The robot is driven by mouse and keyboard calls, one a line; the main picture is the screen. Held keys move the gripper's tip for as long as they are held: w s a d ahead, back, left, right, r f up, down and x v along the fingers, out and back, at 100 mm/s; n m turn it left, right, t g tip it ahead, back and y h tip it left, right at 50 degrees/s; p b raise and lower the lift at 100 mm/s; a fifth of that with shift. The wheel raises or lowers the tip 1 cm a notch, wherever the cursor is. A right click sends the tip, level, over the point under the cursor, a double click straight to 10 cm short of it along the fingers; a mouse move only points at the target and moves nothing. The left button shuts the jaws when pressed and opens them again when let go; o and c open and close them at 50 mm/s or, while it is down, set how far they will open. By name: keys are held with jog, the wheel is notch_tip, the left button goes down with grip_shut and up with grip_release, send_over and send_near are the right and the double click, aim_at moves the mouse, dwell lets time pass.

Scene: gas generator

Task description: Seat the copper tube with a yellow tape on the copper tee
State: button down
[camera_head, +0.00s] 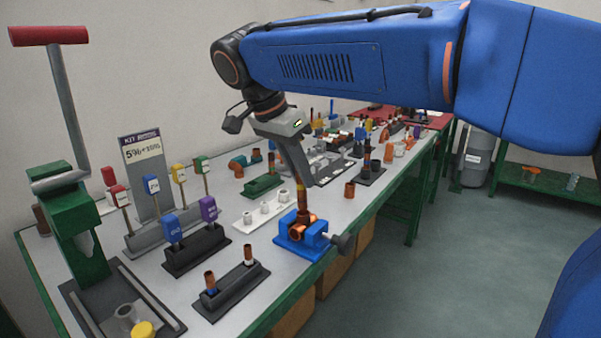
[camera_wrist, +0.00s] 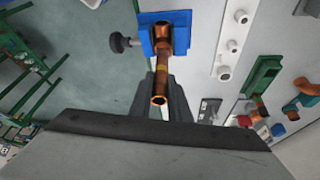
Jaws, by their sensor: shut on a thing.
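The copper tube with a yellow tape (camera_head: 302,198) stands nearly upright in my gripper (camera_head: 303,184), which is shut on it. In the wrist view, the tube (camera_wrist: 160,84) lies between my gripper's fingers (camera_wrist: 164,97), with its open end toward the camera and the yellow band beyond. The copper tee (camera_head: 300,232) is clamped in a blue vise (camera_head: 294,246) at the table's front edge. The tee also shows in the wrist view (camera_wrist: 181,19). The tube's lower end meets the tee's upper opening; I cannot tell how far it is in.
A black rack (camera_head: 232,292) with two copper tubes stands front left of the vise. A white block (camera_head: 263,214) with white fittings and a green holder (camera_head: 263,187) stand behind the vise. A loose copper fitting (camera_head: 350,189) stands to its right. The vise's black knob (camera_head: 344,242) overhangs the table edge.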

aim_at(301, 185)
jog(key=shift+d+f, duration=0.1)
jog(key=shift+f, duration=1.4)
jog(key=c, duration=1.6)
grip_release()
jog(key=shift+s+r, duration=0.1)
jog(key=v, duration=1.7)
